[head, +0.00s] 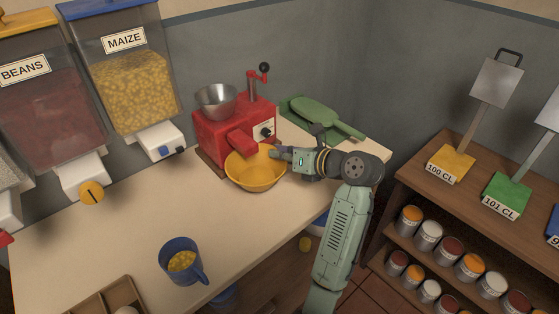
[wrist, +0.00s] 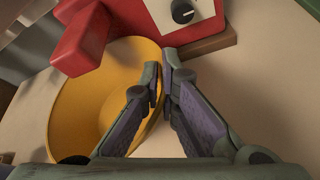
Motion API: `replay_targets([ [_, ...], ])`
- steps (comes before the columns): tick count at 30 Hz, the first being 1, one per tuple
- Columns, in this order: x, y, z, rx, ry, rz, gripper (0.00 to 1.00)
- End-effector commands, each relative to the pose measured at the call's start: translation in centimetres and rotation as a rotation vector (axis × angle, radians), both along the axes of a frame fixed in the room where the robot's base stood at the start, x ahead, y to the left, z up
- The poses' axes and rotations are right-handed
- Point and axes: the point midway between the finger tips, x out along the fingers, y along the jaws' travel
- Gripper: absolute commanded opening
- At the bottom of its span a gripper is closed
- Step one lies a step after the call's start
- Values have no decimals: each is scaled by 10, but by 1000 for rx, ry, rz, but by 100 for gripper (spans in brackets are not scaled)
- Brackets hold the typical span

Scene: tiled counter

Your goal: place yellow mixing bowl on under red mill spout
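The yellow mixing bowl (head: 255,178) is upright at the front of the red mill (head: 222,132). The mill's red spout (head: 242,145) reaches over the bowl's back part. In the wrist view the bowl (wrist: 75,110) fills the left side, and the spout (wrist: 80,40) overhangs its far rim. My gripper (head: 281,153) is at the bowl's right rim. In the wrist view my gripper's fingers (wrist: 164,72) are close together with the rim between them. I cannot tell whether the bowl's base touches the counter.
A green scoop-shaped board (head: 325,120) lies behind my gripper. A blue mug (head: 180,262) with yellow kernels stands at the counter's front. Beans (head: 50,105) and maize (head: 130,90) dispensers stand at left. The counter's (head: 120,215) middle is clear. A shelf (head: 470,212) with cans stands at right.

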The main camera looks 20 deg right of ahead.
Motion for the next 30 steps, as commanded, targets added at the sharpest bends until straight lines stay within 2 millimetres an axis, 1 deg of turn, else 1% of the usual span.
replay_targets([
  [3,-1,0,-17,6,4,-2,0],
  [6,-1,0,-27,3,2,-1,0],
  [17,-1,0,-31,2,0,0,0],
  [18,-1,0,-31,1,0,0,5],
  [27,-1,0,-31,2,1,-1,25],
  [30,-1,0,-31,2,1,-1,25],
])
